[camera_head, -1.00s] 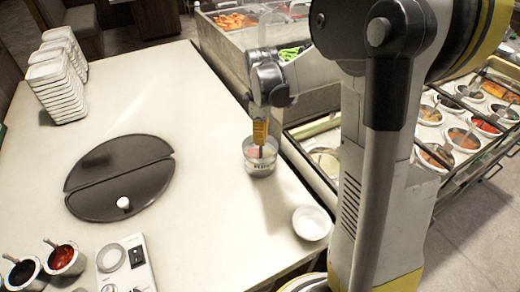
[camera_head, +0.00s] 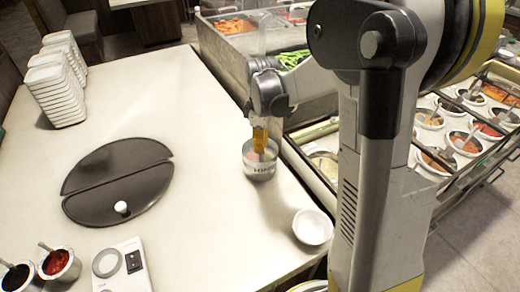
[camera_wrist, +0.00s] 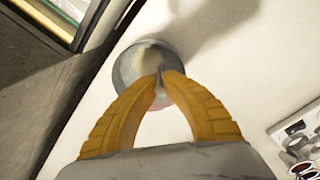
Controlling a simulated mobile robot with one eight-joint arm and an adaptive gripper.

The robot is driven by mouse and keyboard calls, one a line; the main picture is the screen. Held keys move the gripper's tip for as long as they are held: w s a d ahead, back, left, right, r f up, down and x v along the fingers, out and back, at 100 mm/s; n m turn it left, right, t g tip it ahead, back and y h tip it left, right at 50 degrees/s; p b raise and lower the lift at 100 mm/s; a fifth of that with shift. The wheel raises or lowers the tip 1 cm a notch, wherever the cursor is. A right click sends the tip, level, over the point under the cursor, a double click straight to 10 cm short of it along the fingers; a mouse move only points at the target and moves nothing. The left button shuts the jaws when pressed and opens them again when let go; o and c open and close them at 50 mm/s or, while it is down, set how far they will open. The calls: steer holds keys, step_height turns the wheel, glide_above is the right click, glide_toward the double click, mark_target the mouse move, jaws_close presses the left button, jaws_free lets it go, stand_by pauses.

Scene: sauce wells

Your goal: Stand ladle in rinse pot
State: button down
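The rinse pot (camera_head: 259,170), a small grey round pot with dark lettering, stands upright near the right edge of the pale counter. My gripper (camera_head: 260,150) points down over it, its yellow fingertips at or just inside the mouth. In the wrist view the pot (camera_wrist: 128,70) lies beyond the fingertips. The fingers of my gripper (camera_wrist: 161,75) are closed together on a thin dark sliver, which looks like the ladle's handle. A pale tan patch in the pot may be the ladle's bowl (camera_wrist: 150,57). The fingers hide most of the ladle. Whether it touches the pot's bottom cannot be told.
A white bowl (camera_head: 312,227) stands in front of the pot on the right. Sauce pots with ladles (camera_head: 60,265) and a white device (camera_head: 122,268) are at the lower left. A dark oval lid (camera_head: 118,180) lies mid-counter. White dishes (camera_head: 55,88) are stacked behind.

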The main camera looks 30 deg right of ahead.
steer(key=c, duration=0.8)
jaws_free()
steer(key=shift+c, duration=0.2)
steer(key=shift+r+p, duration=3.35)
steer(key=shift+r, duration=1.15)
